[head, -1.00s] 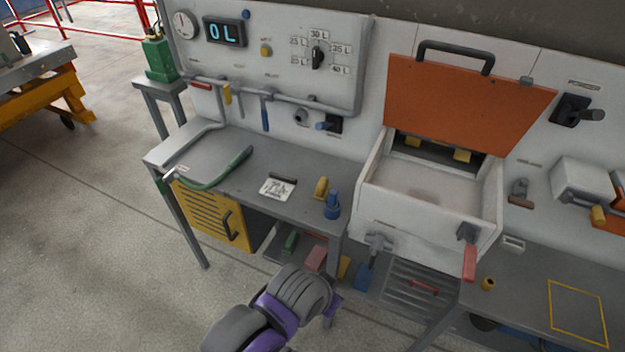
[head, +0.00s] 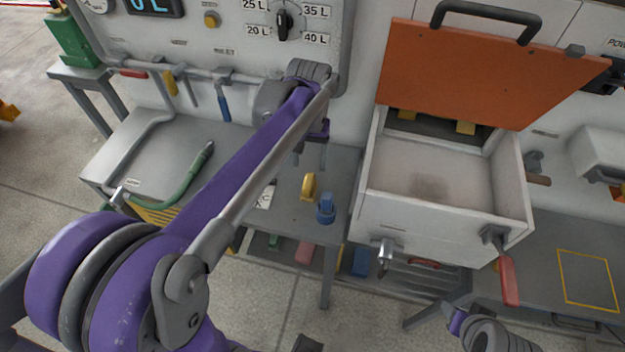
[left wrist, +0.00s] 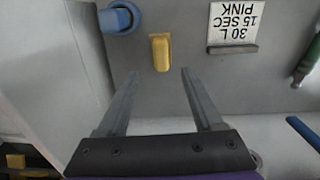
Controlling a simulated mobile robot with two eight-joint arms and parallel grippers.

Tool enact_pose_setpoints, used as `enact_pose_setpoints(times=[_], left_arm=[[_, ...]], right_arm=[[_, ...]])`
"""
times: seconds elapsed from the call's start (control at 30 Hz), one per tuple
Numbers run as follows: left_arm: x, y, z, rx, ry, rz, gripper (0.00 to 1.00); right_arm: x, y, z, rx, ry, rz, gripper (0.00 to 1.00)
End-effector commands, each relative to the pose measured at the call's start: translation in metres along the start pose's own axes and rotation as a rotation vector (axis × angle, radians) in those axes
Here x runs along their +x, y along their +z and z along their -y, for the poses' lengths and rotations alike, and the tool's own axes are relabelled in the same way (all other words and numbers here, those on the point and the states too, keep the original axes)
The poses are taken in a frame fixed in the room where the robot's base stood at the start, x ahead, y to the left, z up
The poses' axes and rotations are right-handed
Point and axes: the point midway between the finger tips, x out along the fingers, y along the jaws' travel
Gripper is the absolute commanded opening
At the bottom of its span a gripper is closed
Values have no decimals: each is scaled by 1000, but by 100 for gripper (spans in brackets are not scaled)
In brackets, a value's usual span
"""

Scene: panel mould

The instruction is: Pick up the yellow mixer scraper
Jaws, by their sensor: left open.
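The yellow mixer scraper (head: 309,187) stands on the grey worktop, just left of a blue object (head: 326,209). In the left wrist view the scraper (left wrist: 160,52) lies ahead of the fingertips, roughly between their lines. My left gripper (head: 310,160) is over the worktop, behind the scraper in the head view. In the left wrist view this gripper (left wrist: 158,75) is open and empty, its fingers apart from the scraper. Part of my right arm shows at the lower right of the head view; its jaw state is unclear.
The blue object (left wrist: 121,18) is close left of the scraper in the wrist view; a label card (left wrist: 233,22) is to its right. A white box (head: 440,218) with a raised orange lid (head: 480,75) stands right of the worktop. A green hose (head: 188,180) lies at left.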

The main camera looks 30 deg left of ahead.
Motion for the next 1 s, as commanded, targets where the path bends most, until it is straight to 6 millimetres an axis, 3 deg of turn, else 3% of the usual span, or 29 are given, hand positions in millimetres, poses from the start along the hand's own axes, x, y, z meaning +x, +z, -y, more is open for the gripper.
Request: enact_pose_setpoints(times=[0.13,0.37,0.7,0.97,1.0], left_arm=[[26,0,0,1,0,-1,68],[44,0,0,1,0,-2,68],[88,0,2,1,0,-3,68],[91,0,2,1,0,-3,68],[91,0,2,1,0,-3,62]], right_arm=[[2,2,0,0,0,2,52],[3,3,0,0,0,2,52],[4,4,0,0,0,3,52],[4,4,0,0,0,3,52],[4,4,0,0,0,3,52]])
